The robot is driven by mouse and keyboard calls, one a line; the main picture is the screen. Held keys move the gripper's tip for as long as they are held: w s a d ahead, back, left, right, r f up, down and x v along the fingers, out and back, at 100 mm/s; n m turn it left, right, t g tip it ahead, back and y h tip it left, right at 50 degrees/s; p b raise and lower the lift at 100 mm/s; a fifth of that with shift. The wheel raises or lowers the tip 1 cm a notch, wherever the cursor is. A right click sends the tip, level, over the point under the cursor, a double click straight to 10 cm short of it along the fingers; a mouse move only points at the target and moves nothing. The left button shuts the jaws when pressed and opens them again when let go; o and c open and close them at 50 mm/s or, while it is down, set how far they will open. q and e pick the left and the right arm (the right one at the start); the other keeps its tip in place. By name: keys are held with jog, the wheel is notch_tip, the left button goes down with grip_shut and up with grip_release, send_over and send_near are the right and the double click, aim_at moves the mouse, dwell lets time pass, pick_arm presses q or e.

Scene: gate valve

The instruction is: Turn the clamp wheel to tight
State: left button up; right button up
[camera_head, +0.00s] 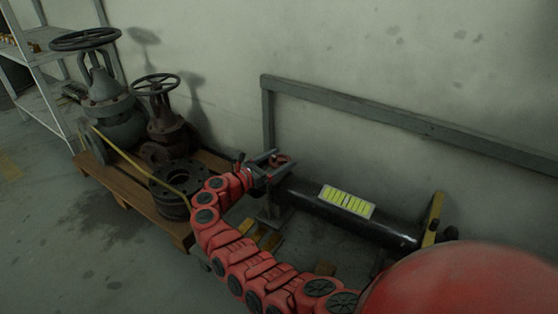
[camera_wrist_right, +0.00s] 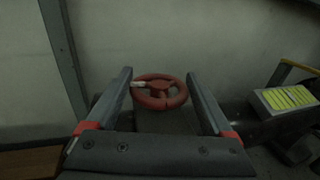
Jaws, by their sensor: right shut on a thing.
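The clamp wheel (camera_wrist_right: 160,84) is a small red handwheel with spokes, seen between my right fingers in the right wrist view. A pale mark sits at its left rim. In the head view the clamp wheel (camera_head: 282,160) shows at the left end of a black pipe (camera_head: 350,226). My right gripper (camera_head: 268,165) reaches it from the left, with one finger on each side of the wheel, and is shut on it; the exact contact is hard to make out. It also shows in the wrist view (camera_wrist_right: 158,76). My left gripper is not in view.
A grey rail frame (camera_head: 390,112) stands along the wall behind the pipe. A wooden pallet (camera_head: 130,196) at left carries two large valves (camera_head: 100,85) and a dark flange (camera_head: 172,185). A shelf (camera_head: 50,95) stands far left. A yellow-black bracket (camera_head: 433,215) is at the pipe's right end.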

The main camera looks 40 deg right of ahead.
jog(key=shift+m+g, duration=0.3)
jog(key=shift+g, duration=0.2)
jog(key=o, duration=1.1)
jog(key=shift+d+f, duration=0.1)
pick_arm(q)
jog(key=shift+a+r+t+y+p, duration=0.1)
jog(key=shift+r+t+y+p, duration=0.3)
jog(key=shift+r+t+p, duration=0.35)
pick_arm(e)
jog(key=shift+s+a, duration=0.25)
jog(key=shift+a, duration=2.65)
jog(key=shift+s+a, duration=0.2)
jog(key=shift+a, duration=2.7)
jog(key=shift+s+a, duration=0.25)
jog(key=shift+a, duration=2.65)
